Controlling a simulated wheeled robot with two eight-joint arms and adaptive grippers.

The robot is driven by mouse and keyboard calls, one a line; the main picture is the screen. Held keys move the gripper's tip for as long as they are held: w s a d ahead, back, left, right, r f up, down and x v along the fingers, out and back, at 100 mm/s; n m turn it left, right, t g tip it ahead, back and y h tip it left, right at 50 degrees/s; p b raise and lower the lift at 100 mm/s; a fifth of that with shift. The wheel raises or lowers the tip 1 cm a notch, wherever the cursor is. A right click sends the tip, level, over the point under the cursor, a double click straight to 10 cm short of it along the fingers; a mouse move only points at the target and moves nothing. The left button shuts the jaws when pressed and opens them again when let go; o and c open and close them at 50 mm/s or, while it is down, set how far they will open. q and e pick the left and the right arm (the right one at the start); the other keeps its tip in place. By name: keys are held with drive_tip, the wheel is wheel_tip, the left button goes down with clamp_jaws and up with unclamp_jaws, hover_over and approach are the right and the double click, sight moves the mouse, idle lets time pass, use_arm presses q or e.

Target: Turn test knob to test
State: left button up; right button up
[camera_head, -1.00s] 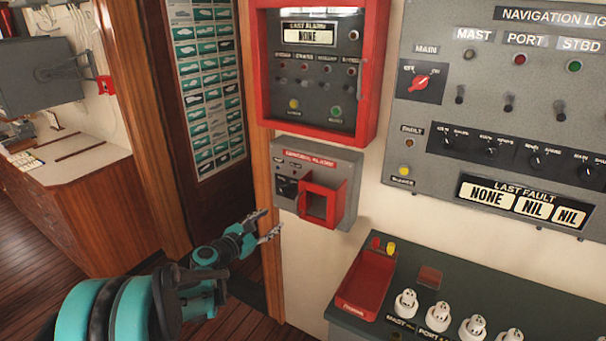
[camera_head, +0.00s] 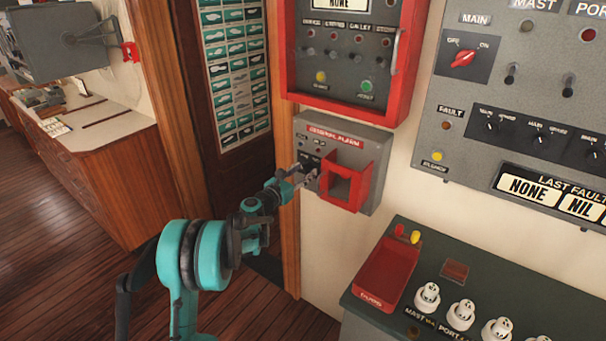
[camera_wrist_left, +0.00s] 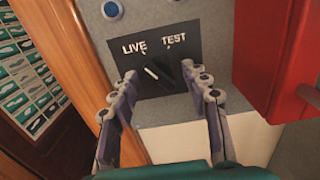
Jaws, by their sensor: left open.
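The general alarm box (camera_head: 372,140) is a grey panel on the wall with a red open-fronted guard (camera_head: 350,180) on its right part. The black test knob (camera_wrist_left: 165,76) sits on a dark plate (camera_wrist_left: 190,48) lettered LIVE and TEST. Its white mark points up and left, toward LIVE. My left gripper (camera_head: 305,178) is at the lower left of the box and hides the knob in the head view. In the wrist view the left gripper (camera_wrist_left: 168,84) is open, with one finger on each side of the knob. I cannot tell whether they touch it. My right gripper is not in view.
The red guard (camera_wrist_left: 270,55) stands close right of the fingers. A red-framed alarm panel (camera_head: 340,97) is above the box. A navigation lights panel (camera_head: 470,95) is to the right. A console with a red tray (camera_head: 385,278) and white knobs is below right.

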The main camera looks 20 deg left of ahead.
use_arm(q)
clamp_jaws()
drive_tip(key=shift+m, duration=0.4)
drive_tip(key=m, duration=0.6)
drive_tip(key=shift+m, duration=0.3)
drive_tip(key=m, duration=0.6)
drive_tip(key=shift+m, duration=0.4)
